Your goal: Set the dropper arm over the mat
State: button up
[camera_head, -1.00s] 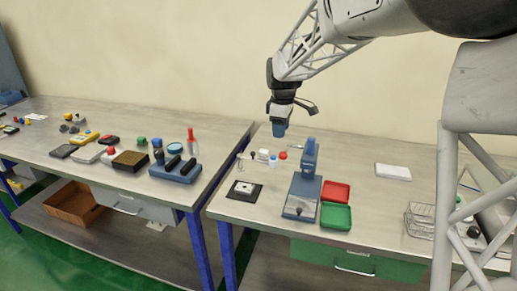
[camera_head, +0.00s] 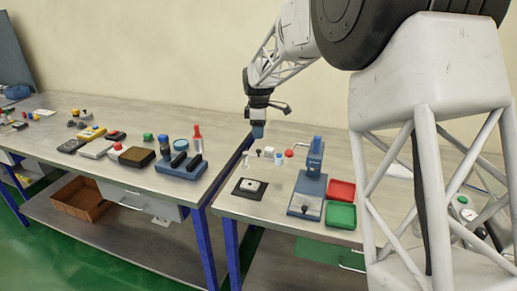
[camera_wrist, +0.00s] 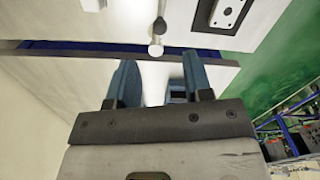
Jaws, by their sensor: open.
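The mat (camera_head: 250,188) is a black square with a white plate on it, at the front left of the right-hand table. It also shows at the top right of the wrist view (camera_wrist: 241,7). A thin grey rod with a rounded end, which looks like the dropper arm (camera_wrist: 156,46), points toward my gripper in the wrist view. In the head view, a small pale piece (camera_head: 246,160) behind the mat may be part of it. My gripper (camera_head: 258,131) hangs above the back left of this table. In the wrist view its blue fingers (camera_wrist: 160,80) are apart, with nothing held between them.
A blue press-like stand (camera_head: 308,190) stands right of the mat, beside a red tray (camera_head: 341,190) and a green tray (camera_head: 341,216). Small bottles, including a red-topped one (camera_head: 289,154), stand behind. A gap separates the left table (camera_head: 70,187), which holds several items.

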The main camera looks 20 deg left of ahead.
aim_at(258, 150)
jog(key=shift+f, duration=0.1)
jog(key=shift+f, duration=3.8)
grip_shut()
